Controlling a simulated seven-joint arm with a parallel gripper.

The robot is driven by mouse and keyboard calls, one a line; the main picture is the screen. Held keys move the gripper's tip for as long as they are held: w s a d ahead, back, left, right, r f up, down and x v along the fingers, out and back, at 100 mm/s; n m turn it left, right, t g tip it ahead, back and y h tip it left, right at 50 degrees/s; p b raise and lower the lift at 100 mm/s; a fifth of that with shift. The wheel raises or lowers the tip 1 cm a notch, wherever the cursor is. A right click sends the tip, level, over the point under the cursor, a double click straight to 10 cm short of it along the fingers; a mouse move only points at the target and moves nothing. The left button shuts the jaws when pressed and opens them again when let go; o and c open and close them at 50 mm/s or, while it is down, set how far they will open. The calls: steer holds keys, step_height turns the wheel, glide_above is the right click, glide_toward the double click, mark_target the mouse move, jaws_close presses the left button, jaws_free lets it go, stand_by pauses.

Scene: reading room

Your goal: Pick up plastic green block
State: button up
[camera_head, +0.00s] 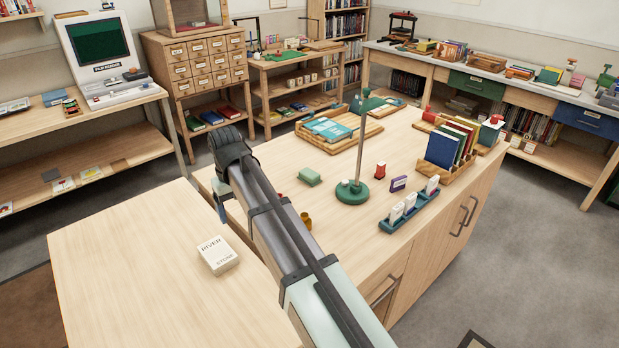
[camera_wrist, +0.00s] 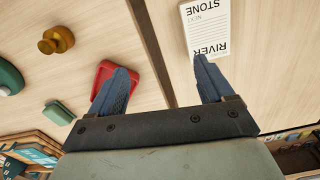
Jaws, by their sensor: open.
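The green block (camera_head: 309,176) is a small, flat, light green piece lying on the wooden cabinet top, left of the green lamp base. In the wrist view the green block (camera_wrist: 60,112) shows at the left, outside my fingers. In the head view my arm reaches over the cabinet's left edge, hiding much of my gripper (camera_head: 221,208). It is left of the block and apart from it.
A green lamp (camera_head: 352,191) stands close to the block. A brass knob-like piece (camera_wrist: 57,40) and a red piece (camera_wrist: 106,74) lie nearby, the red partly behind a finger. A white "River Stone" box (camera_head: 218,255) is on the left table. Teal books (camera_head: 328,129) lie behind.

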steer(key=w+d+r+m, duration=0.1)
steer(key=w+d+m, duration=0.1)
steer(key=w+d, duration=0.8)
steer(key=w+d+m, duration=0.1)
steer(key=w+d, duration=0.6)
steer(key=w, duration=0.7)
steer(key=n, duration=0.5)
glide_above(308, 172)
steer(key=f, duration=0.6)
steer(key=shift+w+a+f, duration=0.2)
steer(key=shift+f, duration=0.2)
steer(key=shift+s+d+f, duration=0.1)
steer(key=shift+f, duration=1.25)
steer(key=shift+d+f, duration=0.1)
steer(key=shift+f, duration=1.2)
steer(key=shift+c, duration=0.4)
steer(key=c, duration=1.1)
